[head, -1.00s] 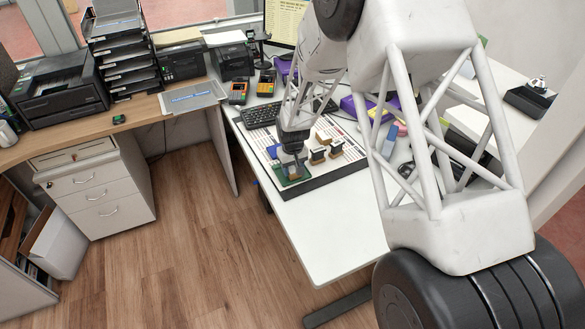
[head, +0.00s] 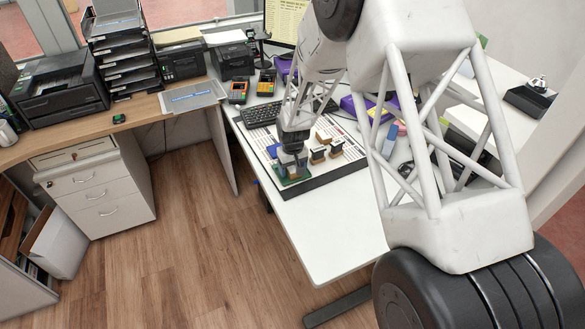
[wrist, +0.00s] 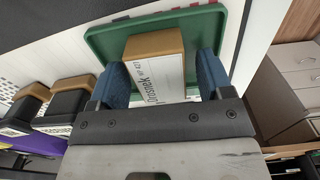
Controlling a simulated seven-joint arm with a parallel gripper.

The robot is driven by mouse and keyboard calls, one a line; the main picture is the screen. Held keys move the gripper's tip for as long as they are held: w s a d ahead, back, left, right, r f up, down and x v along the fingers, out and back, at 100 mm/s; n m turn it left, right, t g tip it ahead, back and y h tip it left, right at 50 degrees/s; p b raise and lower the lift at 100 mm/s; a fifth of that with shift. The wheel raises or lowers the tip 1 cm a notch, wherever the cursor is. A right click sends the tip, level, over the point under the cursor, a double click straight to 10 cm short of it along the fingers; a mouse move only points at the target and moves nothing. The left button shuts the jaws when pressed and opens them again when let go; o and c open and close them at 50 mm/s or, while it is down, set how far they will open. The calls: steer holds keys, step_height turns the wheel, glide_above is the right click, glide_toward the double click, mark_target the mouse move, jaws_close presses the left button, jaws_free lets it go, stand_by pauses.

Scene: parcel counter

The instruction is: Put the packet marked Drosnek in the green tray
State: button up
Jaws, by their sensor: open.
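The packet marked Drosnek (wrist: 160,72) shows in the wrist view, with a tan end and a white label bearing dark print. It lies between the two blue fingers of my gripper (wrist: 163,80). The jaws are open, with a narrow gap on the right side of the packet. The green tray (wrist: 102,45) is behind and around the packet, which appears to be over or in it; contact with its floor is hidden. In the head view my gripper (head: 292,168) is down at the green tray (head: 289,182), near the counter's front edge, and hides most of the packet.
Several tan-and-black packets (head: 318,155) stand just right of the tray on the printed mat. A keyboard (head: 264,114) and card terminals (head: 238,93) lie behind. The white counter (head: 335,225) is clear in front.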

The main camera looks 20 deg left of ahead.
mark_target(294, 167)
step_height(294, 167, up, 12)
steer(key=shift+r, duration=0.15)
stand_by(0.6)
stand_by(0.8)
steer(key=s+d+r+m, duration=0.1)
steer(key=s+d+r, duration=0.3)
steer(key=d+r, duration=0.4)
steer(key=s+d+r+m+t, duration=0.1)
steer(key=s+d+r+m, duration=0.15)
steer(key=d+r, duration=0.55)
steer(key=s+d+r+m, duration=0.1)
steer(key=s+d+r, duration=0.35)
steer(key=d, duration=0.65)
steer(key=s+d+r+m, duration=0.2)
steer(key=s+d, duration=0.7)
steer(key=s, duration=0.4)
steer(key=s+d+r+m+t, duration=0.1)
steer(key=s+d+r+m, duration=0.1)
steer(key=s+d, duration=0.8)
steer(key=shift+s+r+m+t, duration=0.35)
steer(key=shift+s+r, duration=0.35)
steer(key=shift+s, duration=1.05)
